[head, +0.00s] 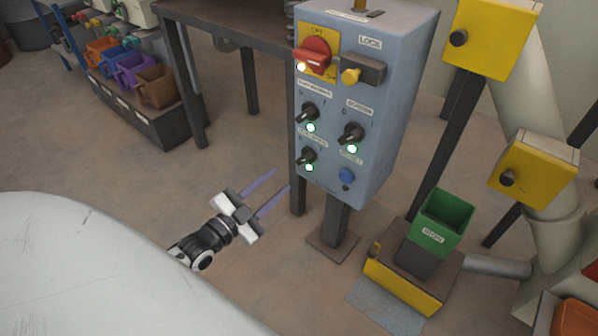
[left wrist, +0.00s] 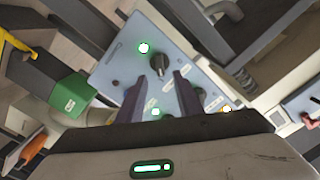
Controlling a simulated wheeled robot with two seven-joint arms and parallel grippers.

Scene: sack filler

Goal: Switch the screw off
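The blue-grey control box (head: 376,97) stands on a post in the head view. Its right-hand black knob (head: 350,135), under a blurred label that seems to read screw, has a lit green lamp (head: 352,149) below it. My left gripper (head: 282,179) is open and empty, lower left of the box and apart from it. In the left wrist view, its two fingers (left wrist: 160,80) point at the panel. A black knob (left wrist: 160,72) shows beyond the fingertips there; I cannot tell which one. My right gripper is not in view.
Two more black knobs (head: 308,113) with lit green lamps sit on the panel's left. A red rotary switch (head: 315,54), yellow lock part (head: 350,76) and blue button (head: 346,175) are close by. A green bin (head: 440,222) stands to the right.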

